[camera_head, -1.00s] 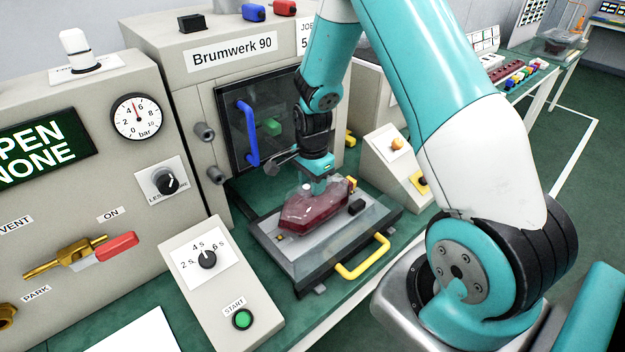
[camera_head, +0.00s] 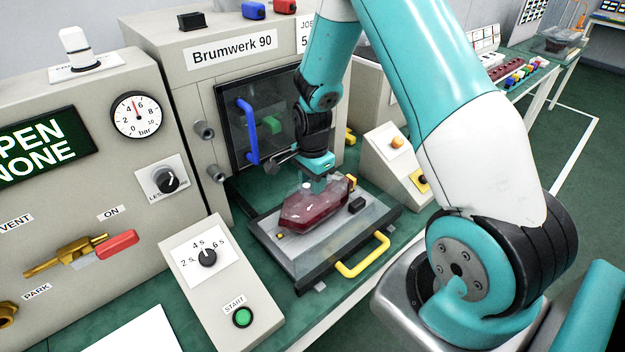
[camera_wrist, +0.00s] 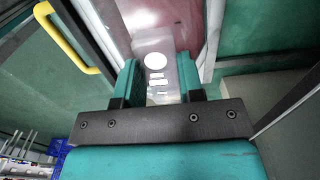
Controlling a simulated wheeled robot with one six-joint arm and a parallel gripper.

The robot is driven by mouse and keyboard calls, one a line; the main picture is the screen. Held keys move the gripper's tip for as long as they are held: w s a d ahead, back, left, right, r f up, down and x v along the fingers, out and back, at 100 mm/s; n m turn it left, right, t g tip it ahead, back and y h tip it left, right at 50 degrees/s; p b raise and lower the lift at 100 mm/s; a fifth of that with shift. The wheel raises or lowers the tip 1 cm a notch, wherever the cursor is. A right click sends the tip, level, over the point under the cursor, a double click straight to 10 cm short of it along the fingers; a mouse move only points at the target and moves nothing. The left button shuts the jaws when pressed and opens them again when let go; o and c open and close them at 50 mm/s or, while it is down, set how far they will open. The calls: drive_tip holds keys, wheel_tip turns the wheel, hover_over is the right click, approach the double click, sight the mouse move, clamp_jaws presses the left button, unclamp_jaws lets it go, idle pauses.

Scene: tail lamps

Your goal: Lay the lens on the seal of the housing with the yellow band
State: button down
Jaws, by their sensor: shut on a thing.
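A dark red, glossy lens (camera_head: 312,212) lies level over the grey plate of the pulled-out drawer (camera_head: 350,248). My gripper (camera_head: 318,187) points straight down from above and is shut on the lens near its far side. In the wrist view my gripper's two teal fingers (camera_wrist: 163,82) stand on either side of a pale part, with the red of the lens (camera_wrist: 190,20) beyond. The housing is mostly hidden under the lens, and I cannot make out a yellow band for certain. A small yellow piece (camera_head: 352,181) shows at the lens's right end. I cannot tell whether lens and seal touch.
The Brumwerk 90 machine (camera_head: 235,50) stands behind the drawer, with a dark window and blue handle (camera_head: 248,132). The drawer's yellow handle (camera_head: 363,258) faces front. A timer box with a green start button (camera_head: 242,317) is at left, another control box (camera_head: 397,165) at right.

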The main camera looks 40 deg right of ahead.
drive_tip(key=shift+f+b, duration=0.7)
drive_tip(key=shift+f, duration=0.45)
drive_tip(key=c, duration=0.7)
unclamp_jaws()
drive_tip(key=shift+o, duration=0.2)
wheel_tip(320, 180, up, 18)
drive_tip(key=b, duration=0.2)
drive_tip(key=shift+f, duration=0.2)
